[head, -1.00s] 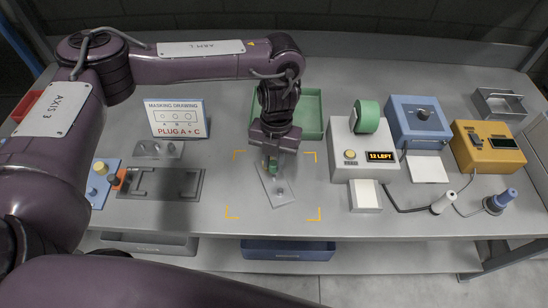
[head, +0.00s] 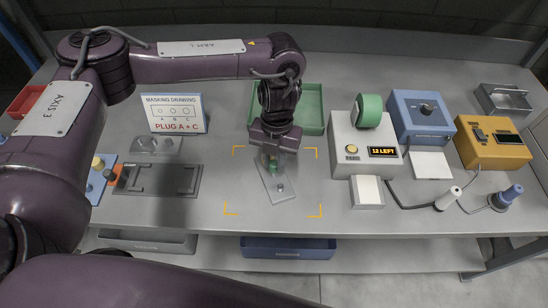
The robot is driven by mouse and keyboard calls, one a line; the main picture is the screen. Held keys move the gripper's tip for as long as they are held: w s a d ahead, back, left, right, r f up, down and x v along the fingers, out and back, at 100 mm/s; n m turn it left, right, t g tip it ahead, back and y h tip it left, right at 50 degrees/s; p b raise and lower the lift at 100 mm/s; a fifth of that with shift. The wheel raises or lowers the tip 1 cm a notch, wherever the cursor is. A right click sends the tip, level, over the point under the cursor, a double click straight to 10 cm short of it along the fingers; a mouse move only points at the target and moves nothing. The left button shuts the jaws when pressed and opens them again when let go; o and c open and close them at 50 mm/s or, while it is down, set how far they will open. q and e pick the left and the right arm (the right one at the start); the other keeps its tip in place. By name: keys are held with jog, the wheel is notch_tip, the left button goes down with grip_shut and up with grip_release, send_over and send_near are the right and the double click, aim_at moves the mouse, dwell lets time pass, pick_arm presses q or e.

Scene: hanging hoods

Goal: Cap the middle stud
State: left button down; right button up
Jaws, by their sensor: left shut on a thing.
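A light grey metal plate (head: 274,193) lies slightly turned inside orange corner marks on the bench, with small studs on its top. One stud (head: 281,187) shows near the plate's middle. My left gripper (head: 273,163) comes down from above over the plate's far end. It is shut on a small green cap (head: 273,169), which is just above or touching the plate; I cannot tell which. The gripper hides the plate's far part and any stud there. My right gripper is not in view.
A masking drawing sign (head: 172,114) reads "PLUG A + C". A green tray (head: 312,108) stands behind the gripper. A tape dispenser (head: 340,150) showing "12 LEFT", a blue box (head: 420,108) and a yellow box (head: 480,152) stand right. The bench front is clear.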

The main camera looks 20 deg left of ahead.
pick_arm(q)
jog(key=shift+f, duration=0.15)
dwell(0.3)
jog(key=shift+f+b, duration=1.05)
jog(key=shift+f, duration=0.35)
dwell(0.4)
jog(key=c, duration=1.2)
grip_release()
jog(key=shift+r, duration=0.1)
